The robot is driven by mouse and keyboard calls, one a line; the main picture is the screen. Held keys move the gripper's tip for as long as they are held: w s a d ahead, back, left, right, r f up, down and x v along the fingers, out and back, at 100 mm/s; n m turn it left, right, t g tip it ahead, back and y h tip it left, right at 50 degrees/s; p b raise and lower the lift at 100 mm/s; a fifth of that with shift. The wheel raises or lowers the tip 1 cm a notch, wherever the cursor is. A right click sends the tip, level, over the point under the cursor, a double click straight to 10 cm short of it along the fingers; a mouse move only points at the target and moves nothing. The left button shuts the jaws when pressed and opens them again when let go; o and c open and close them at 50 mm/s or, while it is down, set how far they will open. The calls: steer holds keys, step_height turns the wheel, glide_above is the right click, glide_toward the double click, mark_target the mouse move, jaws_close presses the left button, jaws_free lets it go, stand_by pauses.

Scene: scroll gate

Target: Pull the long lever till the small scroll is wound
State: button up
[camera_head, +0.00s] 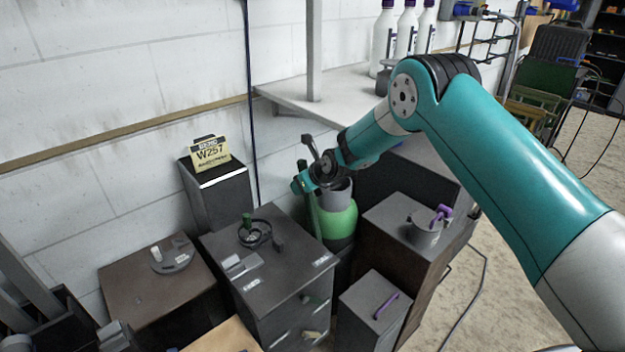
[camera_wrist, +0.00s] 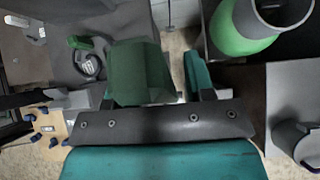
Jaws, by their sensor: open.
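My gripper (camera_head: 303,183) hangs above the gap behind the middle dark cabinet, near the green vessel. In the wrist view its two green fingers (camera_wrist: 178,62) stand apart with nothing between them. No part is plainly a long lever or a small scroll. A round dial with a white knob (camera_head: 157,254) sits on the brown-topped cabinet at left. My gripper touches none of these.
A green vessel (camera_head: 338,219) with a grey top stands close beside my gripper. A grey pot (camera_head: 425,232) with a purple handle stands on the right cabinet. A black box (camera_head: 222,196) bears a yellow sign. White bottles (camera_head: 404,35) stand on the shelf. Open floor lies at right.

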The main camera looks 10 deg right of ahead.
steer(key=b+v, duration=0.4)
steer(key=v, duration=1.3)
steer(key=shift+d, duration=0.15)
steer(key=shift+s+r, duration=0.1)
steer(key=s+d+f+t+y+b, duration=0.3)
steer(key=f+t+b, duration=0.65)
steer(key=b, duration=0.95)
steer(key=shift+g+y, duration=0.7)
steer(key=shift+g, duration=0.05)
steer(key=p+x, duration=0.1)
steer(key=x, duration=0.4)
steer(key=f+p+x, duration=0.1)
steer(key=p+x, duration=0.1)
steer(key=x, duration=0.3)
steer(key=a+f+p+x, duration=0.1)
steer(key=p+x, duration=0.1)
steer(key=x, duration=0.4)
steer(key=shift+s+f, duration=0.1)
steer(key=shift+s, duration=0.25)
steer(key=shift+a, duration=0.1)
jaws_close()
